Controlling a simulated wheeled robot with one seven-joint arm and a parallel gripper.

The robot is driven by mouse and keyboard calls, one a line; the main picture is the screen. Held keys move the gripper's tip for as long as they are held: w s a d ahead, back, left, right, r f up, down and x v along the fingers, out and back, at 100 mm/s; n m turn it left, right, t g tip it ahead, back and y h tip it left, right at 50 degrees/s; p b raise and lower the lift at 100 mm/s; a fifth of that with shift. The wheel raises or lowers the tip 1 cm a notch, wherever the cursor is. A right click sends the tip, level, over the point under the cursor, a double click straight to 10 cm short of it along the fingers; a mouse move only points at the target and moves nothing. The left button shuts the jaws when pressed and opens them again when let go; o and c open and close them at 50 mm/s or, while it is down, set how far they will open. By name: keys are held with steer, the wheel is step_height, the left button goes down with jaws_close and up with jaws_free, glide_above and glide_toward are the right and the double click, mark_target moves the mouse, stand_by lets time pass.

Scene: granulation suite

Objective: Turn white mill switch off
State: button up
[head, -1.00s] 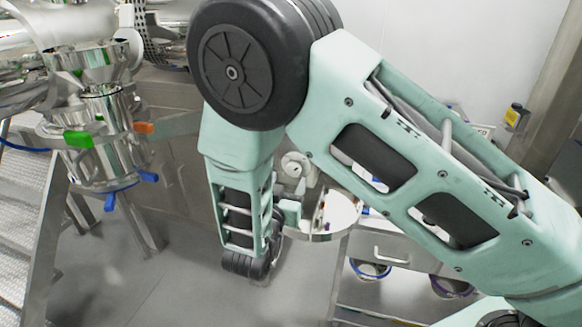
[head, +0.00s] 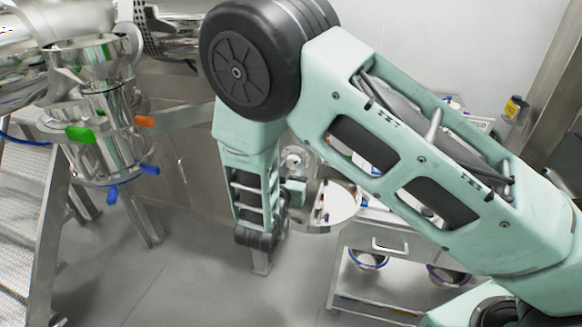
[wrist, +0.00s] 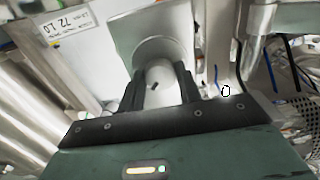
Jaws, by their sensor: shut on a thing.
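In the wrist view, the white switch knob (wrist: 158,74), with a small dark mark on it, sits between the two dark fingers of my gripper (wrist: 159,80). The fingers are shut on it from both sides. A pale round housing (wrist: 163,42) is behind the knob. In the head view, my arm covers most of the gripper and the knob cannot be made out clearly.
A steel hopper vessel (head: 97,120) with green, orange and blue handles stands at left beside metal steps (head: 25,205). A steel cart (head: 378,262) with bowls on its lower shelf is at right. Grey floor (head: 185,285) is open in front.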

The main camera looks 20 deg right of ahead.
steer(key=n, duration=0.4)
steer(key=shift+r+n+p, duration=0.1)
steer(key=shift+n+p, duration=0.2)
steer(key=shift+p, duration=0.05)
steer(key=n+p, duration=0.1)
steer(key=n, duration=0.3)
steer(key=shift+n, duration=0.3)
steer(key=n+p, duration=0.1)
steer(key=n, duration=0.3)
steer(key=shift+n, duration=0.3)
steer(key=shift+n+p, duration=0.8)
steer(key=shift+n, duration=1.3)
steer(key=o, duration=1)
steer(key=b+v, duration=0.6)
steer(key=v, duration=1.1)
steer(key=shift+s+a, duration=0.15)
